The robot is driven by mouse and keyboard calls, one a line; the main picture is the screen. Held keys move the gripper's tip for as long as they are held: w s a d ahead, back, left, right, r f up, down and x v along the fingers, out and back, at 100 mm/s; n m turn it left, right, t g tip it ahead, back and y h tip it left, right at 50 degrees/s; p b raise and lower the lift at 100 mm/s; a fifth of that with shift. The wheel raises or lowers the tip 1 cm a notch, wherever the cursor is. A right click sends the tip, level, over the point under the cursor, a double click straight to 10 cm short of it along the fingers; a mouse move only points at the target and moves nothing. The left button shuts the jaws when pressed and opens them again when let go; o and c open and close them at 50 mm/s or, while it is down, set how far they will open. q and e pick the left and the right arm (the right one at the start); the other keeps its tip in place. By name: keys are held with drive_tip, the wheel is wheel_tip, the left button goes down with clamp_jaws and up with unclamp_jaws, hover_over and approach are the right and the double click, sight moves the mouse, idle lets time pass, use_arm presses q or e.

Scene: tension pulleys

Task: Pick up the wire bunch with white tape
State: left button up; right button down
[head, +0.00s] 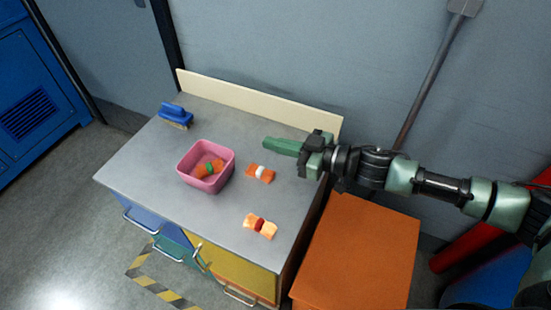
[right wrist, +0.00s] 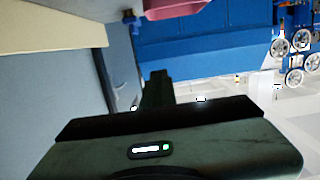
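The wire bunch with white tape (head: 261,173) is orange with a white band around its middle. It lies on the grey tabletop, right of the pink bin. My right gripper (head: 266,143) reaches in from the right, with its fingertips above the table, on the back-wall side of this bunch and apart from it. Its green fingers look closed together with nothing between them. In the right wrist view the fingers (right wrist: 157,74) show as one narrow block. The bunch does not show in that view. My left gripper is not in view.
A pink bin (head: 186,177) holds an orange bunch with green tape (head: 209,168). A bunch with red tape (head: 260,226) lies near the table's front right. An orange cabinet (head: 360,255) stands right of the grey table (head: 150,170).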

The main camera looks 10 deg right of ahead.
drive_tip(key=shift+r, duration=1.9)
drive_tip(key=c, duration=2.1)
unclamp_jaws()
drive_tip(key=o, duration=1.7)
drive_tip(key=shift+c, duration=0.2)
